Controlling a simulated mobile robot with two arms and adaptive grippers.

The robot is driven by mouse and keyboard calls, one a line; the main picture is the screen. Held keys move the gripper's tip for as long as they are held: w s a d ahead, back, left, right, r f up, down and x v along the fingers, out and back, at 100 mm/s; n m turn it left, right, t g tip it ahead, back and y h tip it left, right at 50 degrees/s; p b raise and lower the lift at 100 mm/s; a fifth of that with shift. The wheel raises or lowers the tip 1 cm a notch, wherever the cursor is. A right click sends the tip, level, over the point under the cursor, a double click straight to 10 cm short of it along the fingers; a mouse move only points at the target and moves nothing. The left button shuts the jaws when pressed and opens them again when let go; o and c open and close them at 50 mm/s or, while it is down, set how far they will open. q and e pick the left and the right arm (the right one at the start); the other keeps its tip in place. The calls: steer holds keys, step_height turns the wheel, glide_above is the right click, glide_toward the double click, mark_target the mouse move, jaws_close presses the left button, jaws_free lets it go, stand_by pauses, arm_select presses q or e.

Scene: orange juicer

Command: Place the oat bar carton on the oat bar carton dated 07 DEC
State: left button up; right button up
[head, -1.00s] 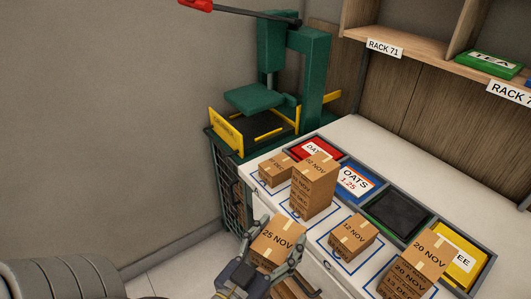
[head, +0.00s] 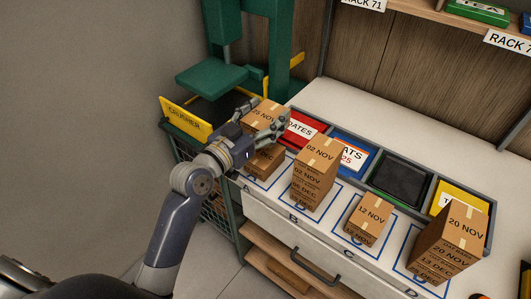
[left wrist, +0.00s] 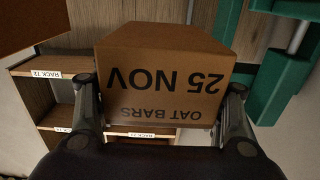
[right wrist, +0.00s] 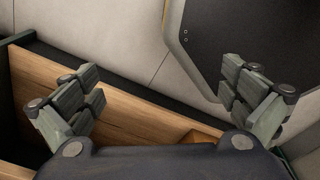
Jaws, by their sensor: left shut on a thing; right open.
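The carton marked 25 NOV (head: 266,112) is between the fingers of my left gripper (head: 262,128), at lane A on the counter. In the left wrist view this carton (left wrist: 165,75) fills the space between the fingers and reads OAT BARS. Directly below it in the head view is another carton (head: 262,165), on lane A; its date is hidden now. I cannot tell whether the two cartons touch. My right gripper (right wrist: 162,95) is open and empty in the right wrist view, above a wooden surface.
A tall carton stack topped 02 NOV (head: 316,160) stands close to the right on lane B. The green crusher (head: 215,75) is behind left. Bins (head: 400,178) line the counter's back.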

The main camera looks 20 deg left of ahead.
arm_select(q)
steer(key=shift+w+a+r, duration=0.25)
steer(key=shift+w+r, duration=0.1)
steer(key=shift+w, duration=0.15)
steer(key=shift+w+a+f, duration=0.15)
steer(key=shift+w+f, duration=0.05)
steer(key=shift+f, duration=0.1)
glide_above(264, 152)
step_height(264, 152, down, 5)
steer(key=shift+s+f, duration=0.1)
step_height(264, 152, down, 3)
steer(key=shift+f+b, duration=0.15)
steer(key=shift+b, duration=0.35)
steer(key=shift+f, duration=0.45)
arm_select(e)
steer(key=shift+w+a+f, duration=0.25)
steer(key=shift+a+f, duration=0.3)
steer(key=shift+f, duration=0.05)
arm_select(q)
steer(key=o, duration=1.2)
steer(key=shift+c, duration=0.2)
